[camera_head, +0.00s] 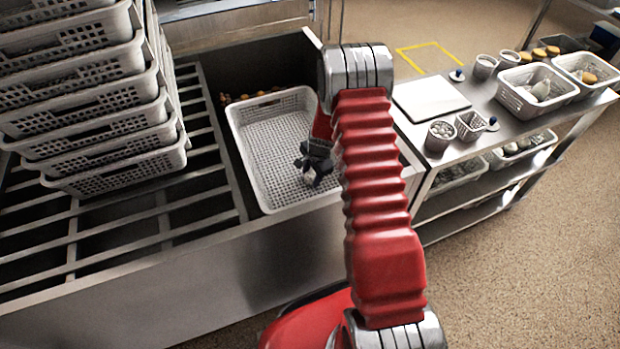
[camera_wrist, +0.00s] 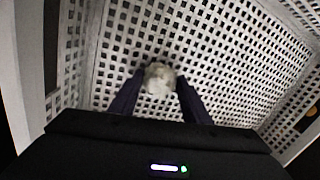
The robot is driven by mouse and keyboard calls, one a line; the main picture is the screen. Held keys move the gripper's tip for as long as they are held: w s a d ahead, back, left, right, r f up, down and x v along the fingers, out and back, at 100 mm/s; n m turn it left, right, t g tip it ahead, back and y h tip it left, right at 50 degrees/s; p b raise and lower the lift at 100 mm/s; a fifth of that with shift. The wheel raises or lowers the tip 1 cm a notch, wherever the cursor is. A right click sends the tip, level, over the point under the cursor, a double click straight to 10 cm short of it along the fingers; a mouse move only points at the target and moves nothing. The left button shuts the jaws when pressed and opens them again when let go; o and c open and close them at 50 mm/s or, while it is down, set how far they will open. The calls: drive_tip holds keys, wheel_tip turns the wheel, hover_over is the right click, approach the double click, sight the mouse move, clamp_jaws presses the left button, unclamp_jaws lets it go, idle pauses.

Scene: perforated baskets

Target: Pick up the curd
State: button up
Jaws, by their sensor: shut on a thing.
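A small whitish, rounded lump, the curd (camera_wrist: 160,78), is between my two dark fingers in the wrist view. My gripper (camera_wrist: 158,88) is shut on it, with a finger on each side. In the head view my gripper (camera_head: 312,172) is low inside a white perforated basket (camera_head: 262,150), near its right side, and a bit of the curd (camera_head: 308,178) shows at the fingertips. I cannot tell whether the curd touches the basket floor. The rest of the basket floor looks empty. My red arm hides part of the basket's right side.
A tall stack of white baskets (camera_head: 95,100) stands on the slatted rack at left. On the right, a steel table holds a white board (camera_head: 430,98), metal cups (camera_head: 439,136) and filled baskets (camera_head: 537,90).

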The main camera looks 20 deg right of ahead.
drive_tip(key=shift+r, duration=0.1)
drive_tip(key=shift+c, duration=0.2)
drive_tip(key=w+v, duration=0.2)
drive_tip(key=v, duration=0.7)
drive_tip(key=shift+a+r, duration=0.25)
drive_tip(key=shift+r, duration=0.25)
drive_tip(key=shift+r, duration=0.1)
wheel_tip(320, 180, up, 16)
drive_tip(key=n+y, duration=0.1)
drive_tip(key=n, duration=0.5)
hover_over(311, 174)
drive_tip(key=w+a, duration=0.4)
drive_tip(key=a, duration=0.2)
drive_tip(key=s+a+r+n+g, duration=0.1)
drive_tip(key=a+r+n, duration=0.2)
drive_tip(key=r, duration=0.6)
drive_tip(key=s+a+r+n, duration=0.1)
drive_tip(key=a+r+n, duration=0.2)
drive_tip(key=r, duration=0.6)
drive_tip(key=shift+a+r+g+y, duration=0.3)
drive_tip(key=shift+a+g, duration=0.1)
drive_tip(key=shift+a, duration=0.1)
drive_tip(key=shift+s, duration=0.2)
